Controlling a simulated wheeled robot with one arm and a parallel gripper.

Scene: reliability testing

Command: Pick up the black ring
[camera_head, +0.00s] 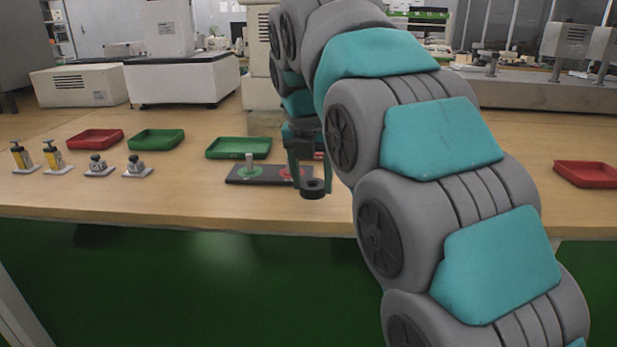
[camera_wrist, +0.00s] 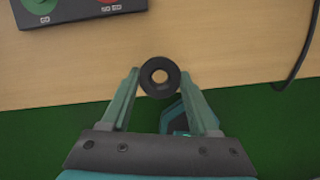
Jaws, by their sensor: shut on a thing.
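The black ring (camera_head: 313,190) is between the two fingers of my gripper (camera_head: 311,182), close to the front edge of the table in the head view. In the wrist view the black ring (camera_wrist: 146,80) sits between the fingertips of my gripper (camera_wrist: 160,76), its round hole facing the camera. My gripper is shut on the ring. The ring overlaps the table's front edge in the wrist view; its height above the table is hard to tell.
A dark board (camera_head: 236,180) with a green and a red disc lies just behind, with a metal peg (camera_head: 249,161) on the green one. Green (camera_head: 238,155) and red (camera_head: 95,147) trays and small fixtures (camera_head: 135,172) stand left. A black cable (camera_wrist: 304,50) lies right.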

